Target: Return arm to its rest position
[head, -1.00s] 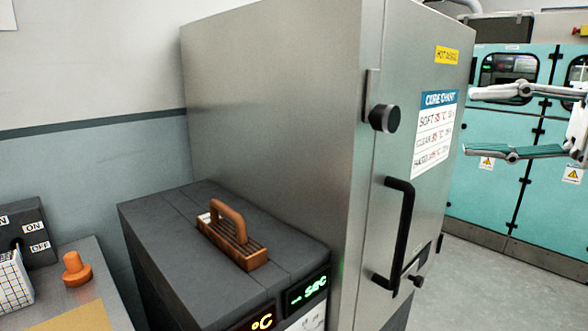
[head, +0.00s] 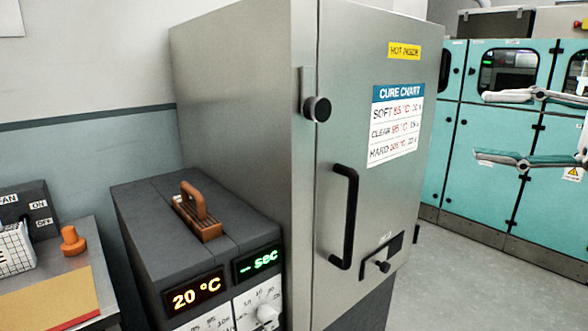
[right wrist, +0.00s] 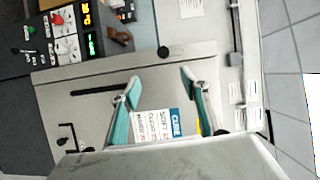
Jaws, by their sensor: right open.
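My right gripper (head: 478,126) is at the right edge of the head view, in front of the teal cabinets. Its two fingers are wide apart with nothing between them. In the right wrist view the gripper (right wrist: 162,142) shows its two teal-padded fingers spread, with the oven door beyond them. The grey metal oven (head: 235,110) stands in the middle of the head view, its door (head: 400,205) shut. The black door handle (head: 349,215) is to the left of my right gripper and clear of it. My left gripper is not in view.
A dark control unit (head: 150,215) with an orange handle (head: 197,212) and a display reading 20 °C stands left of the oven. A bench with an orange knob (head: 73,241) is at the far left. Teal cabinets (head: 475,190) stand behind, with open grey floor (head: 470,285) before them.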

